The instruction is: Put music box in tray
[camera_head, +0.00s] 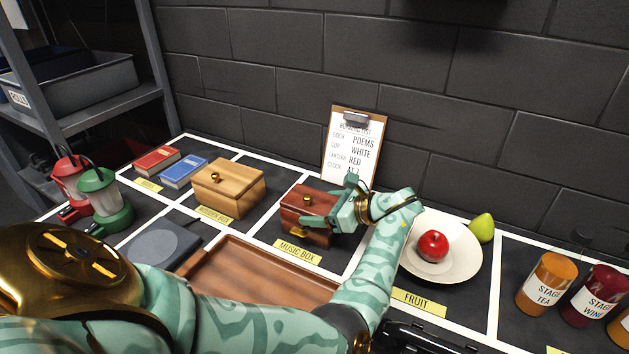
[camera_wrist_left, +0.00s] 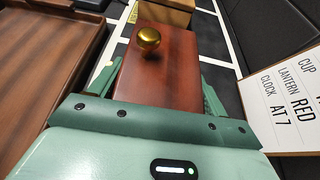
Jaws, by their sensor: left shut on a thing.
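The music box (camera_head: 303,208) is a dark reddish wooden box with a gold knob, behind the yellow "MUSIC BOX" label in the head view. My left gripper (camera_head: 328,212) has its fingers on either side of it and is shut on it. In the left wrist view the music box (camera_wrist_left: 160,70) fills the space between the green fingers (camera_wrist_left: 160,88). The brown wooden tray (camera_head: 262,285) lies in front of the music box, partly hidden by my left arm. It shows at the left of the wrist view (camera_wrist_left: 40,60). My right gripper is not in view.
A light wooden box (camera_head: 229,187) stands left of the music box. A clipboard (camera_head: 351,145) leans on the wall behind. A plate (camera_head: 450,262) with a red apple (camera_head: 432,246) and a green pear (camera_head: 481,228) is to the right.

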